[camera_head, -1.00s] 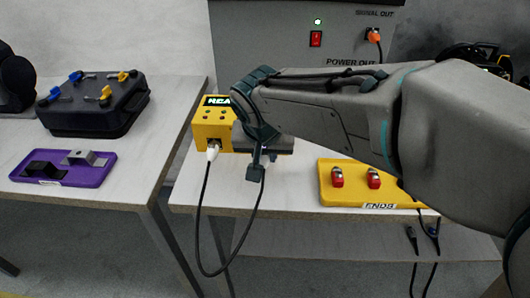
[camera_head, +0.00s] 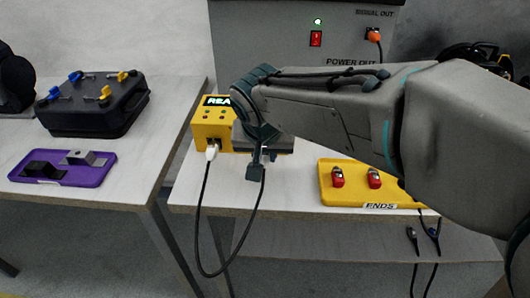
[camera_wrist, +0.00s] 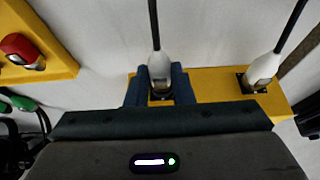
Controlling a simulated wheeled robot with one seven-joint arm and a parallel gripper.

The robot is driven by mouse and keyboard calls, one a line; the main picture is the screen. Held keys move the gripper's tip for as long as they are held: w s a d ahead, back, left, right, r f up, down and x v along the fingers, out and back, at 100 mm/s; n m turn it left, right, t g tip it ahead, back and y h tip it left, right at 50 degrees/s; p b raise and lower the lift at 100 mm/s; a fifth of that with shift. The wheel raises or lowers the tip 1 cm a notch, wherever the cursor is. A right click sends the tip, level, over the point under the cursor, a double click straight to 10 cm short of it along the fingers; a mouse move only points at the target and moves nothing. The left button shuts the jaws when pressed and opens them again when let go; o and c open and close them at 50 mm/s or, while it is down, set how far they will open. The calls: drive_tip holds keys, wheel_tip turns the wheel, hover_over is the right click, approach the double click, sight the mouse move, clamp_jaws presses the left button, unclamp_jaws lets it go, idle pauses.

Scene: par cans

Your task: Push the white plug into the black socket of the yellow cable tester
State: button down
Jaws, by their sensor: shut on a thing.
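The yellow cable tester (camera_head: 208,133) stands on the white bench, with a lit display on top. In the wrist view, the tester (camera_wrist: 213,84) runs across behind my fingers. My gripper (camera_wrist: 160,88) is shut on a white plug (camera_wrist: 159,64) with a black cable. The plug's tip is at the tester's edge, over a dark opening mostly hidden by the fingers; I cannot tell how deep it sits. A second white plug (camera_wrist: 264,68) sits in another black socket to the right. It also shows at the tester's left front in the head view (camera_head: 212,152). My gripper (camera_head: 256,168) largely hides the held plug there.
A yellow tray (camera_head: 345,199) with two red ends lies to the right. A purple tray (camera_head: 95,172) and a black case (camera_head: 95,120) are on the left table, across a gap. A grey panel (camera_head: 280,45) stands behind. The black cable (camera_head: 199,225) hangs in a loop below the bench edge.

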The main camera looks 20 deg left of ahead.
drive_tip(key=shift+w+a, duration=0.2)
drive_tip(key=shift+w, duration=0.5)
idle(0.5)
drive_tip(key=c, duration=1.2)
unclamp_jaws()
